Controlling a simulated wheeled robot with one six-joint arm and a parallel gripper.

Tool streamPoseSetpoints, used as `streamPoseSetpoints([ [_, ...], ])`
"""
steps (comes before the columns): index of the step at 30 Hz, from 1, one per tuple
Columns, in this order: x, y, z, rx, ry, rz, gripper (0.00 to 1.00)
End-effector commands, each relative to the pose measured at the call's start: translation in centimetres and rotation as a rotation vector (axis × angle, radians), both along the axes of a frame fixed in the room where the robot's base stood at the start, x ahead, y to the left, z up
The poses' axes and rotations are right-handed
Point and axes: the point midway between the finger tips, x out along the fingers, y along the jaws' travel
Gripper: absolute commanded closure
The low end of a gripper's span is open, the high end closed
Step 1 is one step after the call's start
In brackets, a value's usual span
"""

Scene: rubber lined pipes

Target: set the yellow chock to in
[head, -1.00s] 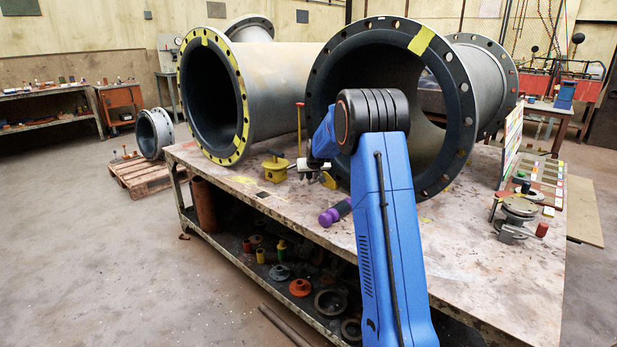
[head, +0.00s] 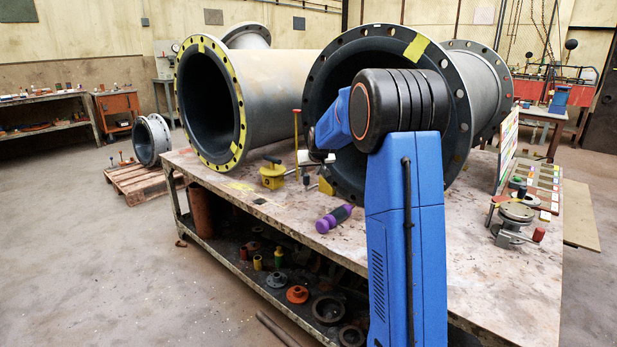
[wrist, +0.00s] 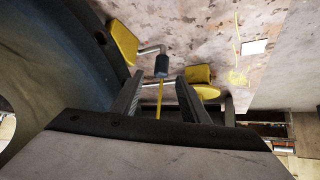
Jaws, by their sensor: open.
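Yellow chock pieces stand on the bench by the pipe flanges: one yellow block (head: 272,177) with a dark top handle near the left pipe, and another yellow piece (head: 326,187) beside the right flange. In the wrist view a yellow block (wrist: 123,42) shows at upper left and another (wrist: 200,74) at right, with grey rods between them and a dark sleeve (wrist: 161,66). My gripper (wrist: 160,92) is open, with the sleeve and a thin yellow strip (wrist: 159,100) seen between its fingers. Contact cannot be told. In the head view my arm hides most of the gripper.
The left pipe (head: 280,95) and right flange (head: 352,55) crowd the arm. A thin upright post (head: 296,140) rises by the chock. A purple-handled tool (head: 334,219) lies in front; a clamp-like fixture (head: 515,220) stands at right. The bench's front left is mostly clear.

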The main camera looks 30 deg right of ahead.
Motion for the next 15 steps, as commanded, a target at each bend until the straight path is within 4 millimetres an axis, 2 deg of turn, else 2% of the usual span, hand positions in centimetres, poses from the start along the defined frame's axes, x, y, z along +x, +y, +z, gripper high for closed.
streamPoseSetpoints([
  [6, -2.2, 0.6, 2.4, 0.0, -0.001, 0.0, 0.59],
  [15, -3.3, 0.9, 3.4, 0.0, 0.001, 0.0, 0.59],
])
